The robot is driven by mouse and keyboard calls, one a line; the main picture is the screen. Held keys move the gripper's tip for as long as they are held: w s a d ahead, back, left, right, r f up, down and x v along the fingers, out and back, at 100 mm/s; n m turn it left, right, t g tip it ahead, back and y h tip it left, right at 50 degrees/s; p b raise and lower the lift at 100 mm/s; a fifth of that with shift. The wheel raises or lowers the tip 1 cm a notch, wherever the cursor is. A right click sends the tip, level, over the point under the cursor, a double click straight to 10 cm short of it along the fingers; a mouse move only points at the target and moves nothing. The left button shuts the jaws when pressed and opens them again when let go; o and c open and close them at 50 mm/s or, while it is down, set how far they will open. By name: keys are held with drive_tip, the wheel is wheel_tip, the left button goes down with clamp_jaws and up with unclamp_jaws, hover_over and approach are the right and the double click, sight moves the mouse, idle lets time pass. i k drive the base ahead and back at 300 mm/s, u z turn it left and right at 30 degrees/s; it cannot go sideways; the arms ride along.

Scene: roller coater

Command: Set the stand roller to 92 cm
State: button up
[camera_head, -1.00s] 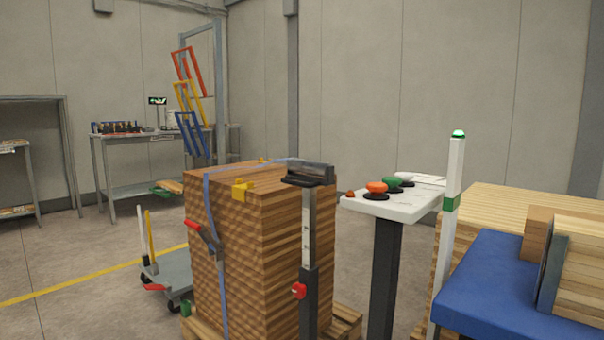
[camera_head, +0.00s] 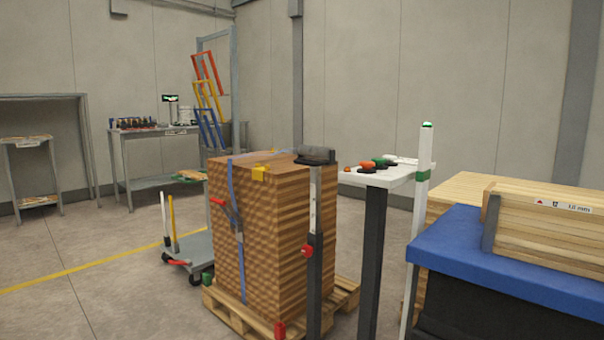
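The stand roller (camera_head: 315,155) is a dark roller on top of an upright post. The post has a pale, marked upper section (camera_head: 314,200) and a dark lower tube (camera_head: 314,290). A red clamp knob (camera_head: 307,250) sits where the two sections meet. The scale marks are too small to read. The stand is upright in front of the strapped wood stack (camera_head: 262,220), and its foot is below the picture. My gripper is not in view.
A white control panel (camera_head: 400,178) on a dark post stands right of the stand. A white pole (camera_head: 421,190) and a blue-topped table (camera_head: 500,260) with boards are farther right. A pallet (camera_head: 235,315) and grey cart (camera_head: 200,245) are left. Floor at left is open.

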sight(315, 164)
drive_tip(key=z, duration=0.3)
drive_tip(key=k, duration=0.3)
drive_tip(key=u, duration=1.55)
drive_tip(key=i, duration=1.2)
drive_tip(key=z, duration=0.4)
